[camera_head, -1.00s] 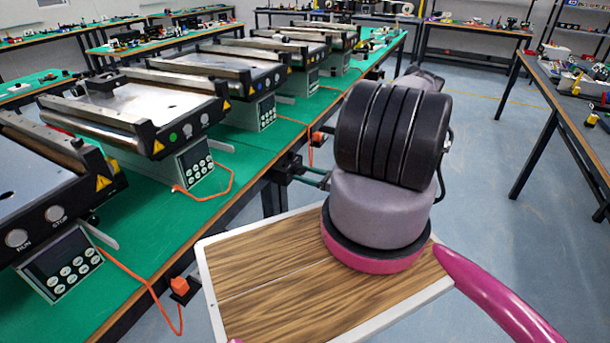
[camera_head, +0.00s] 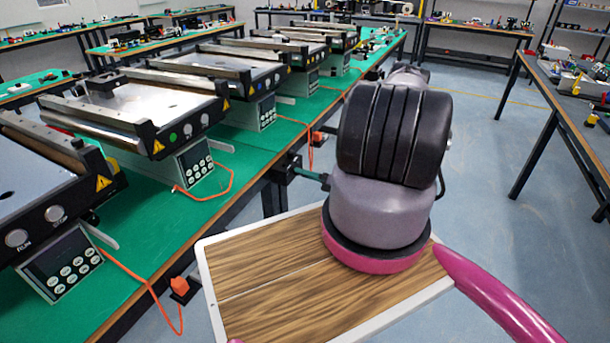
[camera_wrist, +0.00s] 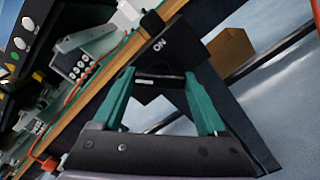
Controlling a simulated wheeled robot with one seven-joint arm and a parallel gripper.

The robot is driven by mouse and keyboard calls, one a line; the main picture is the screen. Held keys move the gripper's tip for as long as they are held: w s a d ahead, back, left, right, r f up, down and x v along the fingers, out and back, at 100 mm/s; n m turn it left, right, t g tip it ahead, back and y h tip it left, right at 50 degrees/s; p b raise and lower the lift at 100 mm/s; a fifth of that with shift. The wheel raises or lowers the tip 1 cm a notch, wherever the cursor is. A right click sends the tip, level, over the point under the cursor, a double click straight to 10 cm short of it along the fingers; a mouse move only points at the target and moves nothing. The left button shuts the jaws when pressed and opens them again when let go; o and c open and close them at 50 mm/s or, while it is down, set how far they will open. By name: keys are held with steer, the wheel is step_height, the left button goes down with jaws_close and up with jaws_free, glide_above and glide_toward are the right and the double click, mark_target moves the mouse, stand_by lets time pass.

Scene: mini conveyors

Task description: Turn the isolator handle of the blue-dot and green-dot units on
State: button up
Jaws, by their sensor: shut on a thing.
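The green-dot unit (camera_head: 150,142) is a small conveyor on the green bench, with a green dot on its front panel. The blue-dot unit (camera_head: 262,84) stands behind it, its dot small. My gripper (camera_head: 322,181) is at the bench's front edge, mostly hidden behind my arm. It reaches a black isolator box (camera_head: 283,170) there. In the wrist view, the teal fingers of my gripper (camera_wrist: 165,93) are shut on a dark isolator handle (camera_wrist: 160,76). The box's plate reads "ON" (camera_wrist: 158,45). Which unit this isolator serves, and the handle's exact angle, I cannot tell.
Another conveyor (camera_head: 50,190) stands at the near left, and more stand farther back. Orange cables (camera_head: 135,275) hang at the bench edge, with an orange plug (camera_head: 180,287).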

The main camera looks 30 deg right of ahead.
steer(key=shift+m, duration=4.1)
steer(key=o, duration=1.3)
steer(key=shift+s+d, duration=0.1)
steer(key=v, duration=1)
steer(key=shift+s+d, duration=0.2)
steer(key=shift+s, duration=0.05)
